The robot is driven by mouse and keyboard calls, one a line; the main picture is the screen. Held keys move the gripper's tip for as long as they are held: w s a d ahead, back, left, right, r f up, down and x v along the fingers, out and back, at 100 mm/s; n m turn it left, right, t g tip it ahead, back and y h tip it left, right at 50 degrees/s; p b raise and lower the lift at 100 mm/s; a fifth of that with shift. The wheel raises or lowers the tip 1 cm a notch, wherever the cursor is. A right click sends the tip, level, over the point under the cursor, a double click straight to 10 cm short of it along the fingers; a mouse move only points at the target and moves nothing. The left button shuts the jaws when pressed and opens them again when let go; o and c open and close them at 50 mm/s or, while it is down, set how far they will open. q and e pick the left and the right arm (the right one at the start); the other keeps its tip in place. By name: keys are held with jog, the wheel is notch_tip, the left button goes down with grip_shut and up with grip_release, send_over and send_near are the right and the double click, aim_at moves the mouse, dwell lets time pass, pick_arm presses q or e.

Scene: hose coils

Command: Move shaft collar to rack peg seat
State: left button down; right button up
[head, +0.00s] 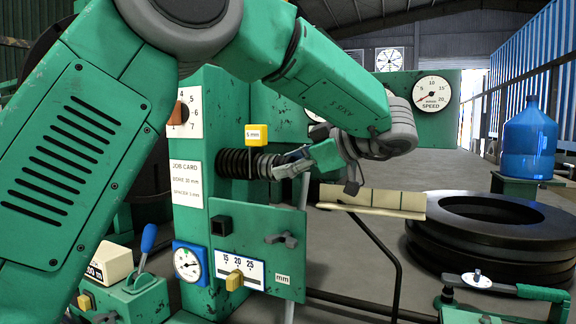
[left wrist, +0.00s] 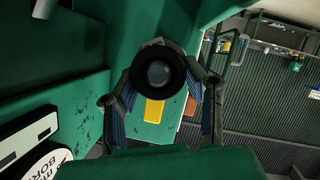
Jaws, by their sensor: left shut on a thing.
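My left gripper (head: 290,163) reaches in from the right to a black ribbed stack (head: 235,163) that sticks out from the green machine post. It is shut on a dark round ring, the shaft collar (left wrist: 159,72), which shows between the fingertips in the left wrist view. My left gripper (left wrist: 160,85) has blue-grey pads on either side of it. In the head view the collar is hard to tell apart from the dark grey ribbed end beside the fingers. I cannot tell whether it touches the stack. No separate rack peg seat is clear. My right gripper is out of view.
A yellow tag block (head: 257,134) stands above the stack. A green panel (head: 255,240) with a scale lies below. A cream tray (head: 372,201) is right of the gripper. Black hose coils (head: 490,235) and a blue water bottle (head: 529,145) stand farther right.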

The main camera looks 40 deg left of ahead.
pick_arm(q)
jog(key=shift+w+d, duration=0.1)
jog(key=shift+w+d, duration=0.15)
jog(key=shift+d, duration=0.05)
jog(key=shift+d, duration=0.1)
jog(key=shift+d+r, duration=0.1)
jog(key=shift+d, duration=0.2)
jog(key=w+d+p, duration=0.2)
jog(key=d+p, duration=0.1)
jog(key=d, duration=0.3)
dwell(1.1)
jog(key=shift+f, duration=0.2)
